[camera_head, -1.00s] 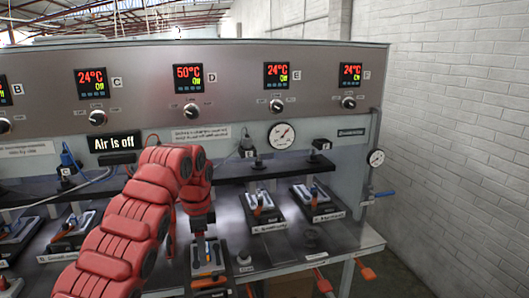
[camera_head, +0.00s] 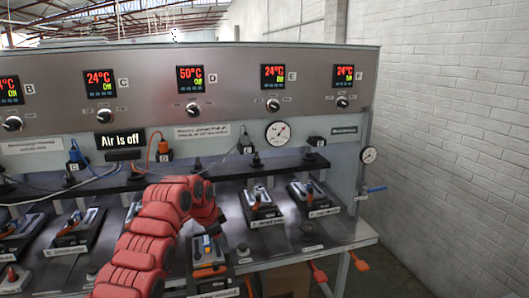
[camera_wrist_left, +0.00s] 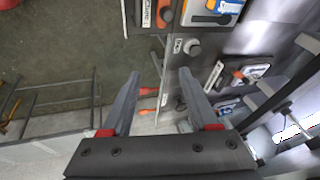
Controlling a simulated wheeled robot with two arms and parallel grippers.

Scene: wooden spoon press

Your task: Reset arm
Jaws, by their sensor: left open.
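My red left arm (camera_head: 150,230) rises from the bottom of the head view and bends down at its top, in front of the presses. Its gripper is mostly hidden behind the arm there. In the left wrist view my left gripper (camera_wrist_left: 160,75) is open, with nothing between its two grey fingers. My right gripper is not in view.
A metal control panel (camera_head: 235,108) with red temperature displays spans the back. More presses (camera_head: 262,205) stand on the bench. A blue-handled valve (camera_head: 376,189) sticks out at the right, before a white brick wall (camera_head: 455,130).

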